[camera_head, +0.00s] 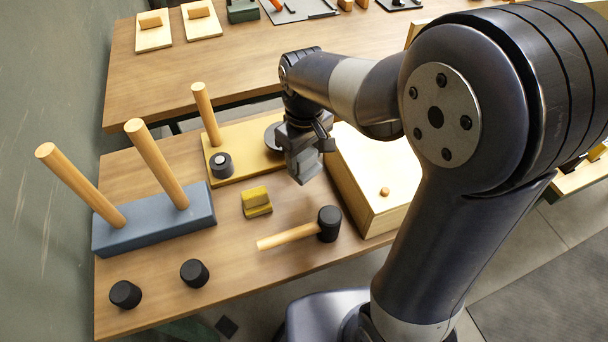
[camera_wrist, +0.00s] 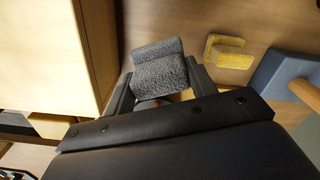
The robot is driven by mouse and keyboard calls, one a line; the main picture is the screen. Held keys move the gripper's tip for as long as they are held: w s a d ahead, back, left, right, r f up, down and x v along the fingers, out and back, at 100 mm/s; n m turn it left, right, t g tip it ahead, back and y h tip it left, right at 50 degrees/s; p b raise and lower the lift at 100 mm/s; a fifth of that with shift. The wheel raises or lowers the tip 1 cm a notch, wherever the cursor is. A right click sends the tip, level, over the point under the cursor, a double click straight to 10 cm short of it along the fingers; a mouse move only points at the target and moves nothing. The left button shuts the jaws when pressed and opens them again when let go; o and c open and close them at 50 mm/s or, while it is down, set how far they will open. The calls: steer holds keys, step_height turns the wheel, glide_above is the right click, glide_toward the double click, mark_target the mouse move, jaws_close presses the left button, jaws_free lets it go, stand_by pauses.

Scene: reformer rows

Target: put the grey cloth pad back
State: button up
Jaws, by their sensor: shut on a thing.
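The grey cloth pad (camera_wrist: 160,72) is a speckled grey block with a raised part along one side. It sits between the two fingers of my gripper (camera_wrist: 160,88) in the wrist view, and the gripper is shut on it. In the head view my gripper (camera_head: 306,152) points down with the grey pad (camera_head: 303,166) at its end. It is near the right end of the yellow board and the left side of the pale box. The gap between pad and table is hard to judge.
A yellow pad (camera_head: 256,203) and a black-headed mallet (camera_head: 329,224) lie on the table. A yellow board (camera_head: 225,135) with a peg, a blue block (camera_head: 160,222) with two tall pegs, and a pale box (camera_head: 375,170) stand around. Two black cylinders (camera_head: 194,273) are at front left.

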mark_target(305, 154)
step_height(305, 154, down, 8)
steer(key=shift+r, duration=0.1)
steer(key=shift+b, duration=0.3)
steer(key=o, duration=0.9)
steer(key=shift+f, duration=0.2)
steer(key=shift+o, duration=0.2)
steer(key=shift+r, duration=0.1)
step_height(305, 154, up, 12)
steer(key=shift+s+r+p, duration=0.1)
steer(key=shift+p, duration=0.5)
